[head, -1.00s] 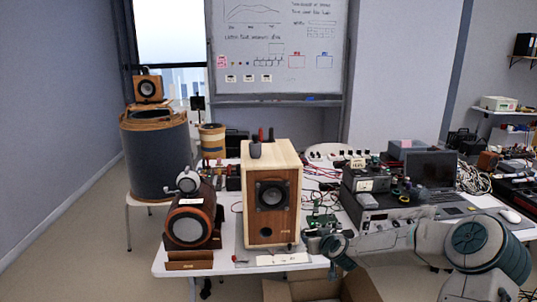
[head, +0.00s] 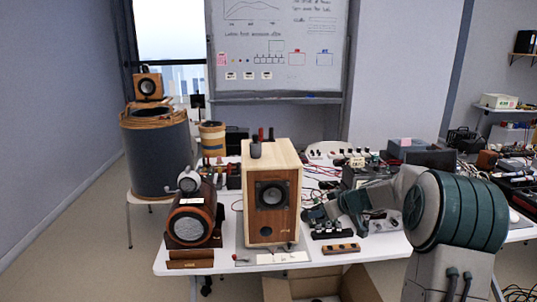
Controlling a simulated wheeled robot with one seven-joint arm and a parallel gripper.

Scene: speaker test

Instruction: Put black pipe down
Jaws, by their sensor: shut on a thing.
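My gripper (head: 318,213) is at the right side of the wooden speaker (head: 276,200), low over the table's front part. It is shut on a small dark thing, taken to be the black pipe (head: 311,215). The pipe shows only as a small dark shape, partly hidden by the gripper. Whether it touches the table or the speaker I cannot tell.
A black block with knobs (head: 333,230) and a small wooden bar (head: 341,248) lie on the white table (head: 215,265) in front of my gripper. A round-faced brown speaker (head: 190,222) stands at left. An open cardboard box (head: 290,288) is below the front edge.

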